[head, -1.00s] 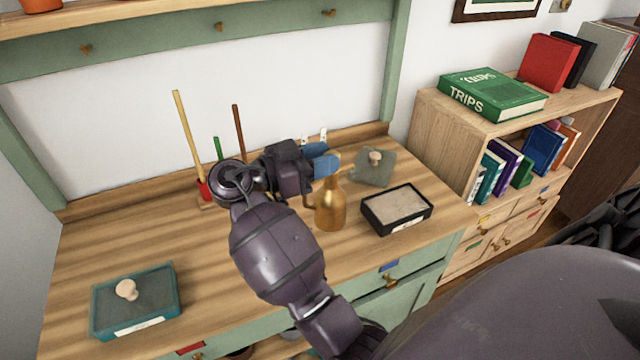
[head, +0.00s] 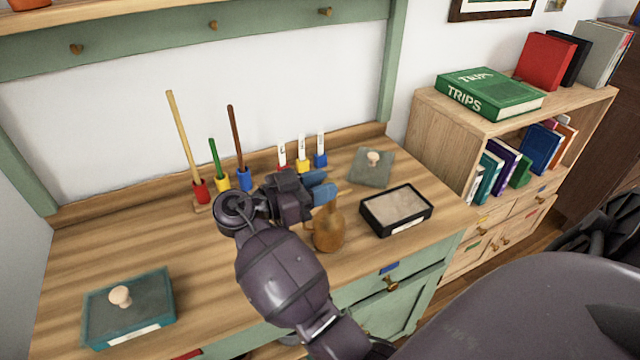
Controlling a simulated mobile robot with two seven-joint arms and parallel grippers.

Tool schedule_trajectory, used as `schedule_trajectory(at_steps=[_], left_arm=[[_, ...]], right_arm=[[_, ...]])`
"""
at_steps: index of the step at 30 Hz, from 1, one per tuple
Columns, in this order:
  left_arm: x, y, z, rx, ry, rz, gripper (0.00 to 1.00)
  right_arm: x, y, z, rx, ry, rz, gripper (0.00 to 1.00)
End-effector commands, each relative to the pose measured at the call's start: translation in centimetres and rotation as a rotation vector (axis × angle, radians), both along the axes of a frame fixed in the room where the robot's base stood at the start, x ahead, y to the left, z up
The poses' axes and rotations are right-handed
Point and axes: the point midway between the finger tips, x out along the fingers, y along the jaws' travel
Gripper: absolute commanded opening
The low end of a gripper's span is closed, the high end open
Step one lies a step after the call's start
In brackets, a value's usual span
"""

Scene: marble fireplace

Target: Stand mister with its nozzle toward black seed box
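The mister (head: 329,232) is an amber bottle near the middle of the wooden desk. Its body leans slightly, and a bit of its gold nozzle shows just right of the blue fingers. My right gripper (head: 322,187) is closed around its top, which the fingers mostly hide. I cannot tell if its base touches the desk. The black seed box (head: 367,222) lies open just right of the mister, apart from it, with pale grainy contents. My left gripper is out of view.
A dark lid with a knob (head: 371,167) lies behind the black box. A teal lidded box (head: 127,308) stands at front left. Colored holders with sticks (head: 222,180) and small labelled tags (head: 302,155) stand along the back. The desk's left middle is clear.

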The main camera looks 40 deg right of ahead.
Motion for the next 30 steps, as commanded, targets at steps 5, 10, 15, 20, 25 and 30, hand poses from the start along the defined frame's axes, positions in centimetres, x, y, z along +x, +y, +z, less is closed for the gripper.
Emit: schedule_trajectory(at_steps=[5, 10, 15, 20, 25, 30], left_arm=[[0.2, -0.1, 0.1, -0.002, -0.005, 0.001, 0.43], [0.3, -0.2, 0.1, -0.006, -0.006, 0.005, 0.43], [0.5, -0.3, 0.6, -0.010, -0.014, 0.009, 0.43], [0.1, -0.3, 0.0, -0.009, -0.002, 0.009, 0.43], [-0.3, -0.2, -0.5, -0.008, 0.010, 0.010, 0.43], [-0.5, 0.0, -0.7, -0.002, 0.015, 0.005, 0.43]], right_arm=[[0.0, 0.0, 0.1, 0.000, 0.000, 0.000, 0.56], [0.0, 0.0, 0.0, 0.000, 0.000, 0.000, 0.56], [0.0, 0.0, 0.6, 0.001, -0.002, 0.000, 0.56], [0.6, 2.2, 0.2, 0.003, 0.002, 0.003, 0.56], [1.2, 4.8, 0.2, 0.002, 0.003, 0.003, 0.56], [1.6, 6.6, 0.2, 0.001, 0.002, 0.001, 0.56]])
